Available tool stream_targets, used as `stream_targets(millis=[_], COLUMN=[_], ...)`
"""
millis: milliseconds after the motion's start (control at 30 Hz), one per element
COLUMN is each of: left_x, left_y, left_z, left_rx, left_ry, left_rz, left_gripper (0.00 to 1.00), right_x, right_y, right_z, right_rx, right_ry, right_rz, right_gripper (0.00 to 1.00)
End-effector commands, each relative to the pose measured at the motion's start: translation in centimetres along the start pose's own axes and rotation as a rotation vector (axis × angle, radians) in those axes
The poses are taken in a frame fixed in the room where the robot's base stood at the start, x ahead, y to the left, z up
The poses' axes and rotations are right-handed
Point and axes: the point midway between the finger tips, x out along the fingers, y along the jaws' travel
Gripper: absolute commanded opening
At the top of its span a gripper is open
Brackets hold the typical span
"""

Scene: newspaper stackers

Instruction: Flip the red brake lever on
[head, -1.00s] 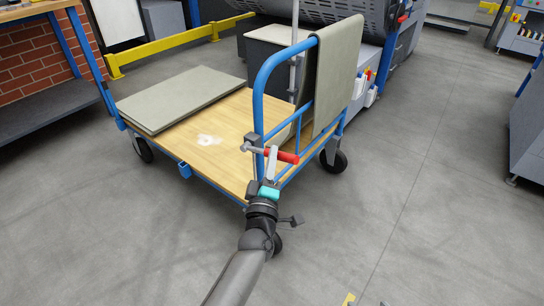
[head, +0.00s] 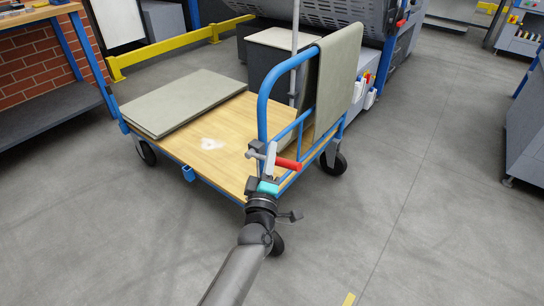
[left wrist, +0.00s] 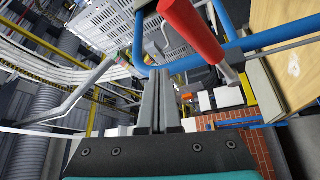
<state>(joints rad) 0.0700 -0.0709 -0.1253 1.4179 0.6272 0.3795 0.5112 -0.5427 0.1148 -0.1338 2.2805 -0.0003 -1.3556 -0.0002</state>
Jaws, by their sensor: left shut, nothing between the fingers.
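The red brake lever (head: 288,163) sticks out to the right at the near corner of the blue-framed cart (head: 262,112), beside its upright handle tube. In the left wrist view its red grip (left wrist: 190,28) shows large at the top, just right of the fingertips. My left gripper (head: 271,149) is shut and empty, with its fingers pointing up beside the lever. In the left wrist view the closed fingers (left wrist: 158,78) have nothing between them. I cannot tell whether they touch the lever. My right gripper is not in view.
The cart has a wooden deck (head: 225,122) with a grey stack (head: 183,100) on it. A grey sheet (head: 340,75) hangs over its handle. A large grey machine (head: 395,50) stands behind. The floor (head: 420,200) to the right is clear.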

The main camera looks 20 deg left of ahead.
Motion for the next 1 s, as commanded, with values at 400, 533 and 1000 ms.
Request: stream_targets(millis=[400,533,1000], left_x=[-7.9,-8.8,-9.1], left_y=[-3.4,-3.8,-3.9], left_z=[-1.6,-1.7,-1.8], left_rx=[0.003,0.002,0.001], left_ry=[-0.001,0.0,0.001], left_rz=[-0.001,0.0,0.001], left_gripper=[0.0,0.0,0.0], right_x=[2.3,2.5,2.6], right_y=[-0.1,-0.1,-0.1], right_z=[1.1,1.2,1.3], right_rx=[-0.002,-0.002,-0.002], right_ry=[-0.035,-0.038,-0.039], right_rz=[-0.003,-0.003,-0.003], right_gripper=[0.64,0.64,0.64])
